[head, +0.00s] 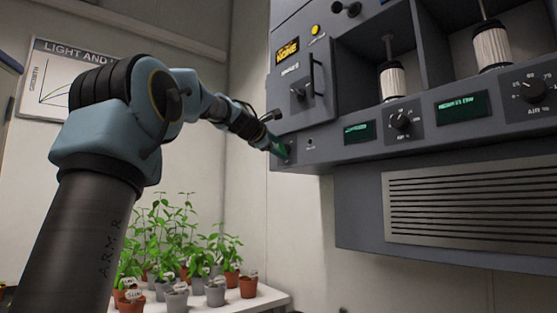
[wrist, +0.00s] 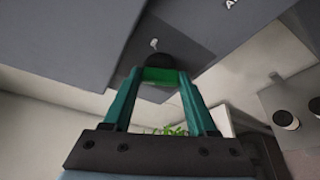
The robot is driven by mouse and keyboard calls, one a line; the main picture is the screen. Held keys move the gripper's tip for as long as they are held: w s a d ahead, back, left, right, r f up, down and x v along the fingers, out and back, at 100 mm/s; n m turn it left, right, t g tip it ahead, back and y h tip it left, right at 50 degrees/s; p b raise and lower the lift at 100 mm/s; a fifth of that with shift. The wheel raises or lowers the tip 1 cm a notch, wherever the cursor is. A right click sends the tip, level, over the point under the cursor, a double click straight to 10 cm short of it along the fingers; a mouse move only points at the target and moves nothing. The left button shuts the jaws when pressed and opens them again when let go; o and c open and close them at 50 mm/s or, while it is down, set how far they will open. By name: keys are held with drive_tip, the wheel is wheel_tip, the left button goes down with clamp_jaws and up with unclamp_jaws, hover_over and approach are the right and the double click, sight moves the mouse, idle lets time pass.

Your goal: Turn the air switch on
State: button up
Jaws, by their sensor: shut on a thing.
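My gripper (head: 283,151) reaches the lower left corner of the grey control panel (head: 345,150) in the head view. In the wrist view, its teal fingers (wrist: 160,76) close in on a dark round switch knob (wrist: 158,60) on the panel's face, with a small pale tip or mark just beyond it. I take this to be the air switch. My gripper is shut on it. The fingers hide most of the switch in the head view, so its on or off position cannot be told.
A small round fitting (head: 310,144) sits just right of my gripper. Dials (head: 402,122) and green displays (head: 359,131) line the panel farther right. A cabinet door with a handle (head: 299,92) is above. Potted plants (head: 180,255) stand on a white table below.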

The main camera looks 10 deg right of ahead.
drive_tip(key=shift+f+m+t+h+b, duration=0.15)
drive_tip(key=shift+m+t+h+b, duration=0.45)
drive_tip(key=shift+m+b, duration=2.1)
drive_tip(key=shift+f+m+t+h+b, duration=0.2)
drive_tip(key=shift+m+h+b, duration=0.65)
drive_tip(key=shift+m+b, duration=1.85)
drive_tip(key=shift+f+m+t+h+b, duration=0.15)
drive_tip(key=shift+m+t+h+b, duration=0.45)
drive_tip(key=shift+m+b, duration=2.1)
drive_tip(key=shift+n+h+b, duration=0.35)
drive_tip(key=shift+n+b, duration=0.55)
drive_tip(key=shift+b, duration=0.25)
drive_tip(key=o, duration=1.4)
drive_tip(key=shift+r, duration=0.1)
drive_tip(key=shift+c, duration=0.2)
drive_tip(key=shift+a, duration=0.1)
